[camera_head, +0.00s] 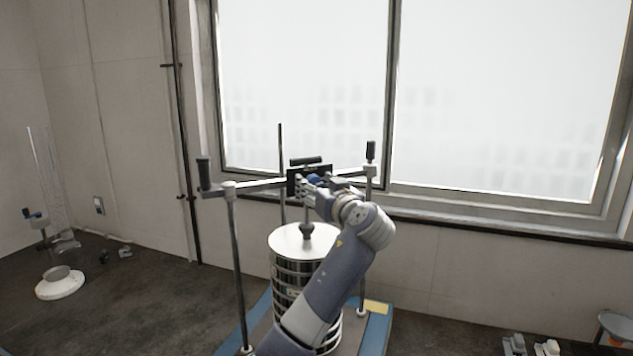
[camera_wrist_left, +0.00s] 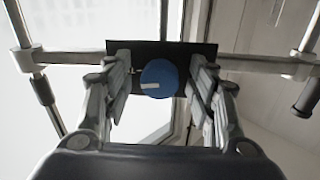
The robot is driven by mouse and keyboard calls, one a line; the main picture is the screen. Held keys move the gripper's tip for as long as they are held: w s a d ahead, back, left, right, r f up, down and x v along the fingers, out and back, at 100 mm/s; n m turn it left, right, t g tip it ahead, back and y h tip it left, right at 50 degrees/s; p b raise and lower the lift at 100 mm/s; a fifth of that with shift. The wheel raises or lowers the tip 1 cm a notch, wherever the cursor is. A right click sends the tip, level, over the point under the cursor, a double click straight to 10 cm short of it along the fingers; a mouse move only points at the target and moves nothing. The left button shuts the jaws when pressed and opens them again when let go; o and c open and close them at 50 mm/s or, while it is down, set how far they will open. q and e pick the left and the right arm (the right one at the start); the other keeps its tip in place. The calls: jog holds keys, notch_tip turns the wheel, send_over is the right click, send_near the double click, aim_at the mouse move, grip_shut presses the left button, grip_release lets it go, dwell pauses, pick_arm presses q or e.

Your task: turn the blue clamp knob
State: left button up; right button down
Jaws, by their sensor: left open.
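The blue clamp knob (camera_wrist_left: 158,78) is round with a white mark on its face and sits in front of a black plate (camera_wrist_left: 136,54) on the shaker's crossbar. In the left wrist view it lies between the two open fingers of my left gripper (camera_wrist_left: 160,92), with a gap visible on each side. In the head view only a small bit of the blue knob (camera_head: 316,179) shows beside my left gripper (camera_head: 312,188), which reaches up to the black plate (camera_head: 294,181). My right gripper is in neither view.
The sieve stack (camera_head: 283,272) with its round metal lid (camera_head: 292,236) stands below the crossbar. Upright rods (camera_head: 237,270) and black handles (camera_head: 203,171) flank it. A white-based device (camera_head: 60,287) stands at the far left. A window (camera_head: 500,100) is behind.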

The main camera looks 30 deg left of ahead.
pick_arm(q)
jog(key=c, duration=1)
jog(key=shift+c, duration=0.2)
jog(key=shift+m, duration=0.8)
jog(key=o, duration=1)
jog(key=shift+o, duration=0.2)
